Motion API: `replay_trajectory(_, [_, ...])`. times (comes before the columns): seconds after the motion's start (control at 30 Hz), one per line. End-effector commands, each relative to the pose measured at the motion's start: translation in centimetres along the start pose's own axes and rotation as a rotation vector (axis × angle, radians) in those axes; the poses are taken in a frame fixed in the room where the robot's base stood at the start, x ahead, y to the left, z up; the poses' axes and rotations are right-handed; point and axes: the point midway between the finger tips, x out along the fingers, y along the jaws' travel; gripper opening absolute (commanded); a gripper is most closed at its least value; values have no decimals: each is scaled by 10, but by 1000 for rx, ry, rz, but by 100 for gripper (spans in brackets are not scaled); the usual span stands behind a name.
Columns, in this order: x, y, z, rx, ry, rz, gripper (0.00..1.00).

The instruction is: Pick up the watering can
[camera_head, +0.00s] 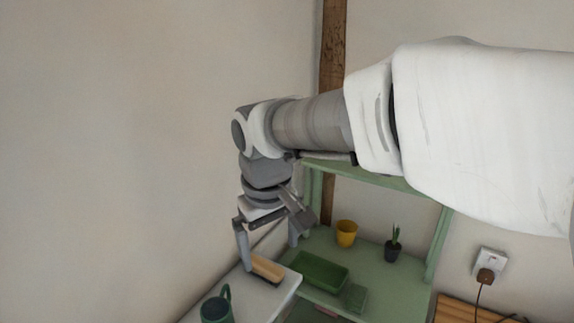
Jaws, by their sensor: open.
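The watering can (216,308) is dark green with a handle standing up. It sits on a white surface at the bottom of the head view, and its lower part is cut off by the frame edge. My gripper (267,264) points down from my arm, with its two fingers spread apart. It is open, above and to the right of the can in the picture. A brush (266,267) with a wooden back shows between and below the fingers; I cannot tell how near they are to it.
A green shelf unit (405,290) on the right bears a green tray (318,271), a yellow pot (346,233) and a small plant in a dark pot (392,250). The white surface (284,293) ends beside it. A wall rises close on the left. A socket (490,262) with a plug is at right.

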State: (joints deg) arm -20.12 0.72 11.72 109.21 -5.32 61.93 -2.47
Motion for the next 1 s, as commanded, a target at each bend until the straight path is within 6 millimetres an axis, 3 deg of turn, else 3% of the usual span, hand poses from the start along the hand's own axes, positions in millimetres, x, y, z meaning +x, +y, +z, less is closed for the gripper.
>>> replay_trajectory(0.2, [27, -55, -46, -158, -71, -50, 100])
replay_trajectory(0.4, [44, -90, -66, -244, -110, -79, 100])
replay_trajectory(0.67, [66, -104, -70, -272, -126, -90, 100])
replay_trajectory(1.0, [138, -108, -59, -271, -126, -90, 100])
